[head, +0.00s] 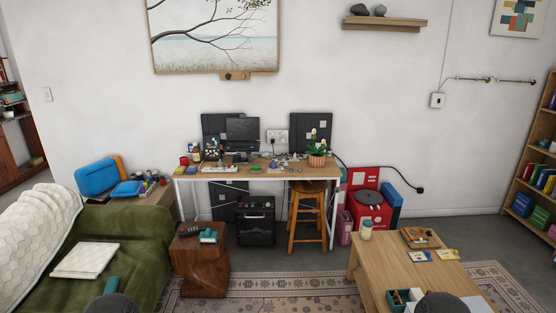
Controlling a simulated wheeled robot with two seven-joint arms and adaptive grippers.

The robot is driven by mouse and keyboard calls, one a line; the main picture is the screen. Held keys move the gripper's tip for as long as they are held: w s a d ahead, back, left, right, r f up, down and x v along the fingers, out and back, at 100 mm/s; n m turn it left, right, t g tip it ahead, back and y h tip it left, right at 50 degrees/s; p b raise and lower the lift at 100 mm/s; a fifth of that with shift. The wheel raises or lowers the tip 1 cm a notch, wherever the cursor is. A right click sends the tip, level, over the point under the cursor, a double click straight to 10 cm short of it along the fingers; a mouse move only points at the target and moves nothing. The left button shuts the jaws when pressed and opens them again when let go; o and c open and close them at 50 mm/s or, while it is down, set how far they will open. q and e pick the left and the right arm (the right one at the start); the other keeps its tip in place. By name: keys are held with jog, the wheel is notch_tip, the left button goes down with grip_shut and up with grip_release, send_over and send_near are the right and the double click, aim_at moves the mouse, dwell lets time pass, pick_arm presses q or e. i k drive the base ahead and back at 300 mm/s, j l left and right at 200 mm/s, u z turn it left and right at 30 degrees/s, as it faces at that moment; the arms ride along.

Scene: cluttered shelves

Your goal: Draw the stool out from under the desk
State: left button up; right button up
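The wooden stool (308,187) stands upright on the floor at the right end of the desk (230,171). Its dark round seat is just below the desktop's level, and its light wooden legs show in front. The desk has a wooden top and white legs and stands against the wall. The back part of the stool is partly hidden under the desk. Neither of my grippers can be made out. Only dark rounded parts, likely of my arms, show at the bottom edge.
A black amplifier (255,221) stands left of the stool. A red record-player case (369,208) stands to its right. A wooden side block (201,269) and green sofa (130,240) are at left, a low table (385,263) at right. The rug (290,283) between is clear.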

aim_at(301, 189)
jog(key=i+j+z, duration=0.1)
jog(key=i, duration=1.9)
jog(key=i+u, duration=0.15)
jog(key=i, duration=0.25)
jog(key=i+l+u, duration=0.15)
jog(key=i, duration=0.3)
jog(key=i+l+u, duration=0.15)
jog(key=i, duration=0.25)
jog(key=i+l+u, duration=0.15)
jog(key=i, duration=0.25)
